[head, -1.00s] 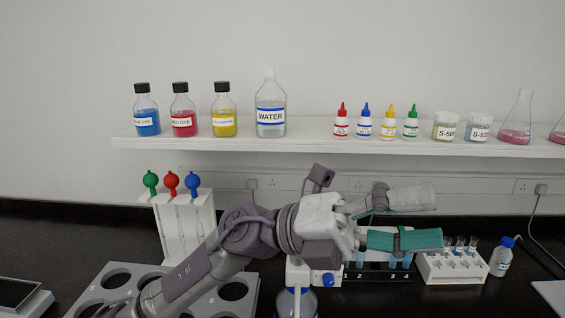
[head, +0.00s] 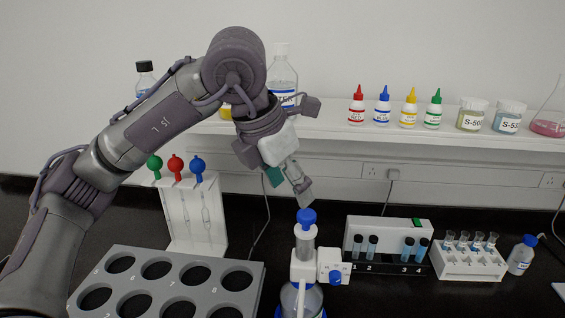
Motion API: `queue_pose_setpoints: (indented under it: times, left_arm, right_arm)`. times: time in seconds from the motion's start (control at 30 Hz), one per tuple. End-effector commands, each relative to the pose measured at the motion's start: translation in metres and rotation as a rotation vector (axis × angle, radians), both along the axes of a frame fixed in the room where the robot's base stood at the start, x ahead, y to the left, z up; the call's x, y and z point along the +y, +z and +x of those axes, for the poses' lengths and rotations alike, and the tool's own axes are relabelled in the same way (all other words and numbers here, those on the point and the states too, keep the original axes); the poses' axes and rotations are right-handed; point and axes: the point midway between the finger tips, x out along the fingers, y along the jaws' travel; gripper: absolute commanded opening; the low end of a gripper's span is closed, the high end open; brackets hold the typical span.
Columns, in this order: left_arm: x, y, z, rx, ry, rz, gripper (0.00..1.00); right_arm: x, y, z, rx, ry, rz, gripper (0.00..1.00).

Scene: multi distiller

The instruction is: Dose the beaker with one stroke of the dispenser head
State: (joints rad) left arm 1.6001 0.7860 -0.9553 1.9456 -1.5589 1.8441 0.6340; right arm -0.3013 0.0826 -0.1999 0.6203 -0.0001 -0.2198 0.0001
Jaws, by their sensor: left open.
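The dispenser has a blue head (head: 306,217) on a clear cylinder and a white body (head: 304,268) with a blue knob at its right. It sits on a clear bottle (head: 300,302), cut off by the lower picture edge. My left gripper (head: 289,184) is open and points down, slightly left of and above the blue head. A gap shows between its fingertips and the head. Nothing shows between the fingers. I cannot make out a beaker; the area around the bottle's base is out of the picture. My right gripper is not in view.
A grey rack (head: 170,285) with round holes stands front left. A white pipette stand (head: 190,215) is behind it. Right are a vial rack (head: 385,268), a white tube rack (head: 470,264) and a small bottle (head: 521,255). A shelf (head: 400,133) of bottles runs behind.

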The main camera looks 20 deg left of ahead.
Motion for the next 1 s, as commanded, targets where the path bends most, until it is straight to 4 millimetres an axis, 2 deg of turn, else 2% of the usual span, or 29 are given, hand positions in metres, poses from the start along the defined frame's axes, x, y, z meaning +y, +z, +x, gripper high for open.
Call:
queue_pose_setpoints:
  times: [0.3, 0.5, 0.9, 1.0]
  left_arm:
    - [-0.011, -0.055, 0.02, 0.004, -0.003, 0.0, 0.64]
    - [-0.016, -0.077, 0.028, 0.003, -0.002, -0.001, 0.64]
    - [-0.018, -0.085, 0.03, 0.0, -0.003, -0.002, 0.64]
    - [-0.018, -0.085, 0.03, 0.0, -0.003, -0.002, 0.49]
  right_arm:
    - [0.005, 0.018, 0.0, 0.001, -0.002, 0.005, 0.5]
    - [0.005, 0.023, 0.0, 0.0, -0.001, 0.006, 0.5]
    - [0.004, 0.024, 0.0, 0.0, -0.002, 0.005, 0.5]
    - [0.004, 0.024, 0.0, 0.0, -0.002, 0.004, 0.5]
